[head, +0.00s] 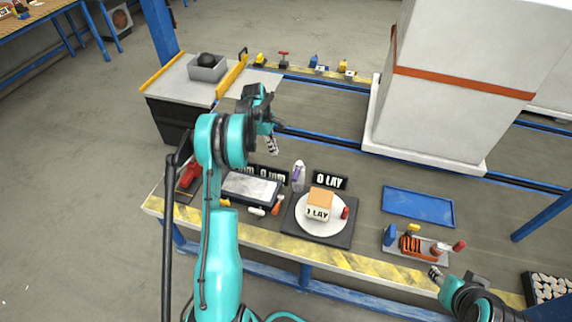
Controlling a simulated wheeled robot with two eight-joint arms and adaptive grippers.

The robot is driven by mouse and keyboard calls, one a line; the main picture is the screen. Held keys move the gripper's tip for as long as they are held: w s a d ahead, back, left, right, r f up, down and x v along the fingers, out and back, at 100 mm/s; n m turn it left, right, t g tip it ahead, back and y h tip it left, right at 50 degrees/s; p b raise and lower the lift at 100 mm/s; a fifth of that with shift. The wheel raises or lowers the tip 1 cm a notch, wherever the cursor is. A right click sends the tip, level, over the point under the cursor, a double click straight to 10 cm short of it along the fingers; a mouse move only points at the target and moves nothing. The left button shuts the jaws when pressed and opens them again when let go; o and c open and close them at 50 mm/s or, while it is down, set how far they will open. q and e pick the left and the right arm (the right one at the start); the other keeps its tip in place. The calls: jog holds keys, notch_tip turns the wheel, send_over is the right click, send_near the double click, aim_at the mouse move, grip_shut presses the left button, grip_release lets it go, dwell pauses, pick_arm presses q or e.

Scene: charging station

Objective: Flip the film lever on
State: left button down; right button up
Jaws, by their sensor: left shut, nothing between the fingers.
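No part can be made out for certain as the film lever. Candidates on the striped-edge bench are a small red-orange handle (278,204) beside the pale-topped tray (250,188), and a small red piece (346,213) at the right of the round white plate (312,228). My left gripper (271,146) is shut and empty, above the back of the bench and apart from both, with its arm passing in front of the bench's left part. My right gripper (435,274) is at the lower right, near the bench's front edge; its fingers are too small to read.
A purple-and-white bottle (298,176) stands behind. A rack with coloured parts (414,246) and a blue tray (417,206) are at right.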

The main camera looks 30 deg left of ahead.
aim_at(297, 173)
pick_arm(q)
jog(key=w+d+f+b, duration=0.1)
jog(key=d+f+b, duration=0.3)
jog(key=f, duration=0.6)
jog(key=shift+w+d+f+b, duration=0.2)
jog(key=shift+d+b, duration=0.1)
jog(key=shift+d, duration=0.65)
jog(key=shift+d, duration=0.1)
